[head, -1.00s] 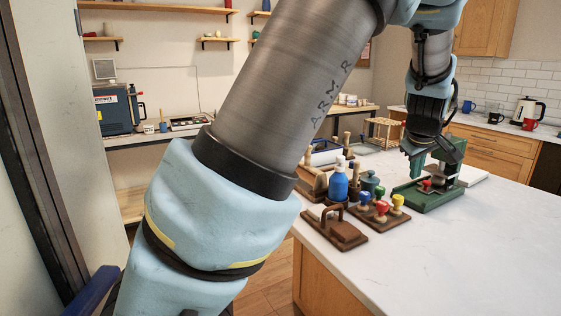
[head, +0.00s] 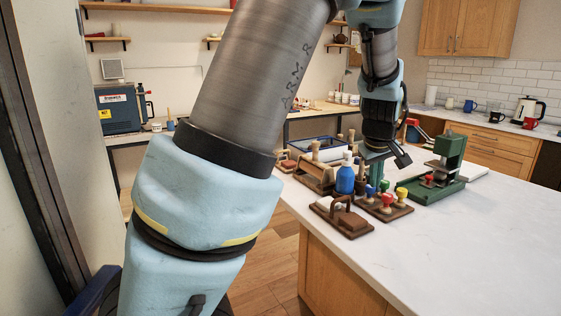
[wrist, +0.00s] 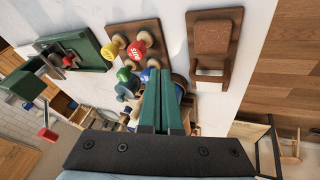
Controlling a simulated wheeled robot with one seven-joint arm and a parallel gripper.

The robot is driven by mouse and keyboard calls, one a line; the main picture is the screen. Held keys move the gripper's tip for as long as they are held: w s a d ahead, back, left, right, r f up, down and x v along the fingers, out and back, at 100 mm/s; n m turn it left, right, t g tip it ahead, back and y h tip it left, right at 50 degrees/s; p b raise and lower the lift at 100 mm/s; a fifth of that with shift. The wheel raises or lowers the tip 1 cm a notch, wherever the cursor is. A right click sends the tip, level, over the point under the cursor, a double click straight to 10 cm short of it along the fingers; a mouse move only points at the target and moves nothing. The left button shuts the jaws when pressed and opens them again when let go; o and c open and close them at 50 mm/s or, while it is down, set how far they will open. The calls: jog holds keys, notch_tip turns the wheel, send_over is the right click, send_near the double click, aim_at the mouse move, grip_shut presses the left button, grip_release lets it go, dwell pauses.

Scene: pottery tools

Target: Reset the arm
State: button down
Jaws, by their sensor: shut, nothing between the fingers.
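My gripper (head: 376,178) hangs from my arm over the island counter, pointing down, in the head view. In the wrist view its two green fingers (wrist: 162,72) lie side by side, shut with nothing between them. Below and beside the fingertips are several colored-knob stamps on a wooden base (head: 392,214). They also show in the wrist view, where the fingers partly cover them. How high the fingertips are above the stamps is hard to tell.
A blue bottle (head: 345,181) stands left of the gripper. A brown wooden block with a handle (head: 341,219) lies at the counter's front edge. A green press (head: 450,163) stands to the right. The counter's right part (head: 480,250) is clear.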

jog(key=s+a+f+m+g+y, duration=0.1)
jog(key=s+a+f, duration=0.1)
jog(key=a, duration=0.7)
jog(key=s+a+f+g, duration=0.1)
jog(key=a+f, duration=0.1)
jog(key=a, duration=0.7)
jog(key=s+a+f+m+g+y, duration=0.1)
jog(key=s+a+f+m, duration=0.1)
jog(key=s+a, duration=0.8)
jog(key=shift+s+a+m, duration=0.4)
jog(key=shift+a, duration=0.85)
